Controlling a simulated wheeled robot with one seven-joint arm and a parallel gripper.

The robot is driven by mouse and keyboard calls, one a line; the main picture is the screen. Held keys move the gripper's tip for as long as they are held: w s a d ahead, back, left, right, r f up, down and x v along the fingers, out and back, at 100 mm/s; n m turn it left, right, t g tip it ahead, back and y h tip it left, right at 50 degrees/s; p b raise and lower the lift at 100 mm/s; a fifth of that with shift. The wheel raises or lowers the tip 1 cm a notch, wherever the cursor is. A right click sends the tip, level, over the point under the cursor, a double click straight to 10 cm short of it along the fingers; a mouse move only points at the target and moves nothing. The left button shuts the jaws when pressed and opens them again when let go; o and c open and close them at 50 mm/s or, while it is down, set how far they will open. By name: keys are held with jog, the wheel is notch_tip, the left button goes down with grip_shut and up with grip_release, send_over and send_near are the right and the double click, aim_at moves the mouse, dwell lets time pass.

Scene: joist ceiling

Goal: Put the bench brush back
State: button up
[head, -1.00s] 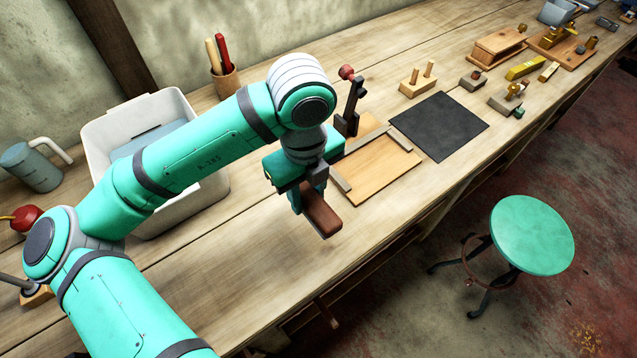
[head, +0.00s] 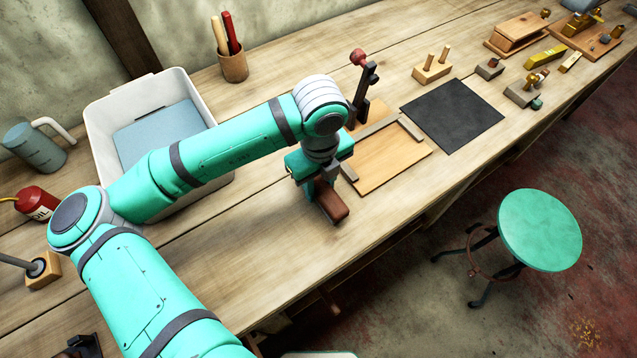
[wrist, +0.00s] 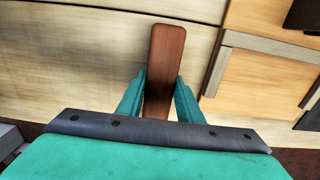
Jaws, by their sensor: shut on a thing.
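The bench brush (head: 332,207) shows as a long brown wooden piece with rounded ends. My gripper (head: 320,192) is shut on it, over the front part of the bench, left of the bench hook. In the wrist view, the brush (wrist: 165,65) stands between the two teal fingers of my gripper (wrist: 158,92) and points away from the camera. Its bristles are hidden. I cannot tell whether it touches the bench top or hangs just above it.
The wooden bench hook (head: 392,162) lies close to the right, with a dark clamp-like tool (head: 364,85) behind it. A black mat (head: 452,115) lies beyond. A white bin (head: 105,150) stands behind my arm. Bare bench (head: 260,245) lies left of the brush. A green stool (head: 540,230) stands in front.

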aim_at(321, 184)
jog(key=shift+s+f, duration=0.1)
jog(key=o, duration=0.6)
jog(key=shift+f, duration=0.1)
jog(key=o, duration=0.4)
jog(key=shift+a, duration=0.1)
jog(key=shift+r, duration=0.45)
jog(key=r, duration=1)
jog(key=shift+d, duration=0.2)
jog(key=shift+a+r, duration=0.2)
jog(key=shift+r, duration=0.6)
